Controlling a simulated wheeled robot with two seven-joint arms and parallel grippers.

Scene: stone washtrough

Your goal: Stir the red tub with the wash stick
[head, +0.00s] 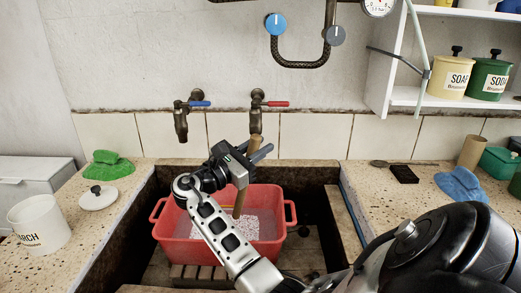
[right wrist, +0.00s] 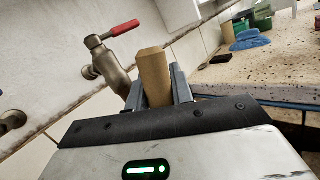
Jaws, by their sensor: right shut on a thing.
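The red tub (head: 178,226) stands in the stone trough, with greyish water and a pale, speckled patch in it. My right gripper (head: 252,158) is over the tub, shut on the wooden wash stick (head: 238,205). The stick is nearly upright, and its lower part reaches down into the tub; my arm partly hides the tub and its contents. In the right wrist view the stick's blunt top (right wrist: 153,75) stands between the two grey fingers. My left gripper is not in view.
A blue-handled tap (head: 182,122) and a red-handled tap (head: 258,115) jut from the wall behind the tub. A starch pot (head: 40,225), a white lid (head: 98,198) and a green cloth (head: 108,166) are on the left ledge. A blue cloth (head: 460,184) and black block (head: 403,174) lie right.

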